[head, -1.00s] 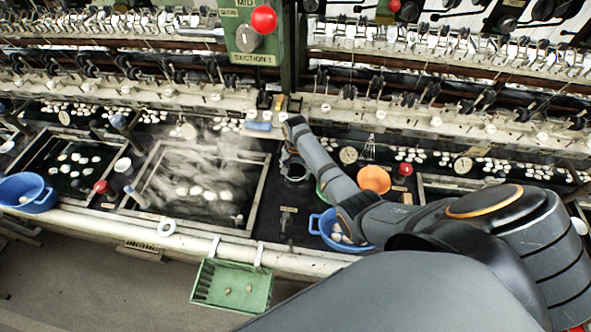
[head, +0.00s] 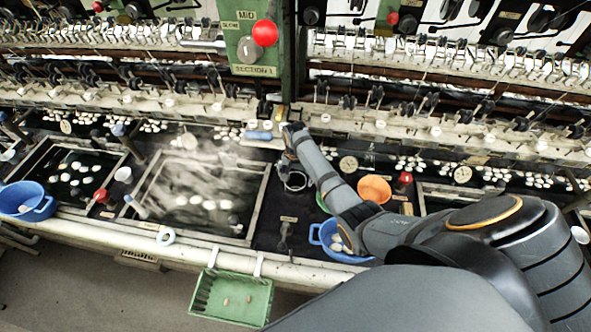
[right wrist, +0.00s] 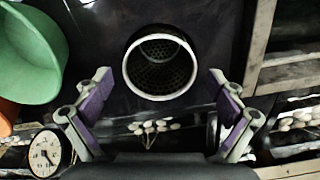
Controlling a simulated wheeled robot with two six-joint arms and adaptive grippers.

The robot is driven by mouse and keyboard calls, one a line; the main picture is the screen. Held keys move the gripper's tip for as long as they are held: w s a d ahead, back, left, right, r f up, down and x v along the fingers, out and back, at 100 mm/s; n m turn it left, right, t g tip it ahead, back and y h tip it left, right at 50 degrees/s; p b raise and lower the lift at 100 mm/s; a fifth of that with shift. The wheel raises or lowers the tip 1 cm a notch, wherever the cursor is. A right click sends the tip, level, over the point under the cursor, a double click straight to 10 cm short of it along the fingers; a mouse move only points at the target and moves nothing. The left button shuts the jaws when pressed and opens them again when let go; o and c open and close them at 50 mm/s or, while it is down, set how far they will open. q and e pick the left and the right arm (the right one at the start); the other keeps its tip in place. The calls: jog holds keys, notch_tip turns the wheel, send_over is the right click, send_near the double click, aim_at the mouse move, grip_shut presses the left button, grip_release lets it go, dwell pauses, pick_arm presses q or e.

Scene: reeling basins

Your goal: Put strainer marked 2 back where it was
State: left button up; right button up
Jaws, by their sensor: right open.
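A round, pale-rimmed cup with a perforated inside (right wrist: 160,62) looks like a strainer; I cannot read a mark 2 on it. It stands on the dark counter beside the steaming basin, and in the head view (head: 295,183) it is partly covered by my right gripper. My right gripper (head: 293,170) is at this cup. In the right wrist view the right gripper (right wrist: 163,100) is open, with one purple-padded finger to each side and the cup's rim ahead between them, with gaps on both sides. My left gripper is not in view.
A steaming basin (head: 247,222) lies to the left. A blue bowl (head: 322,236), an orange bowl (head: 374,188) and a green bowl (right wrist: 28,60) stand close on the right. A green tray (head: 265,308) hangs at the front edge. A dial gauge (right wrist: 45,150) is near.

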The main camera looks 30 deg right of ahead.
notch_tip(320, 180, up, 11)
jog(key=b, duration=0.1)
jog(key=shift+f, duration=0.2)
